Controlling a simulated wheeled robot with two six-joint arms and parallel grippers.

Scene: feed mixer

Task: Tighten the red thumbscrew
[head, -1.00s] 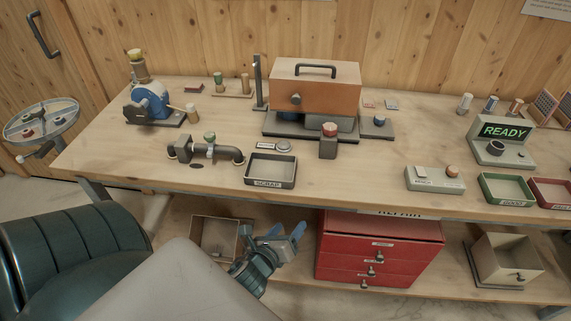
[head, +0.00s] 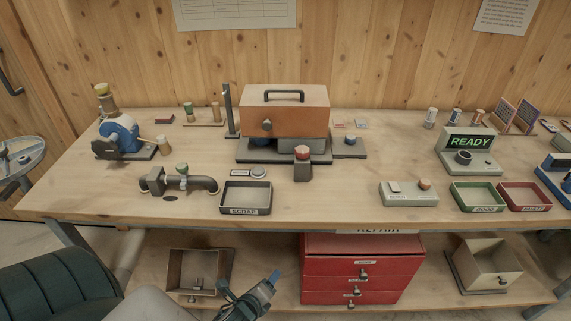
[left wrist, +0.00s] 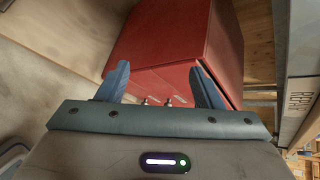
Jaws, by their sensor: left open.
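A red-topped knob (head: 302,153) stands on a small dark grey block (head: 303,172) in front of the orange housing. It looks like the red thumbscrew, but how far it is screwed in cannot be told. My left gripper (head: 273,278) is low in front of the bench, beside the lower shelf and well below the knob. In the left wrist view its two blue fingers (left wrist: 160,82) are apart with nothing between them, facing the red drawer cabinet (left wrist: 165,40). My right gripper is in neither view.
The orange housing (head: 285,112) with a black handle stands behind the block. The scrap tray (head: 246,211) and a pipe with a green-topped valve (head: 182,180) lie to the left. A grey button box (head: 408,194) is to the right. The red drawer cabinet (head: 363,270) stands below the bench top.

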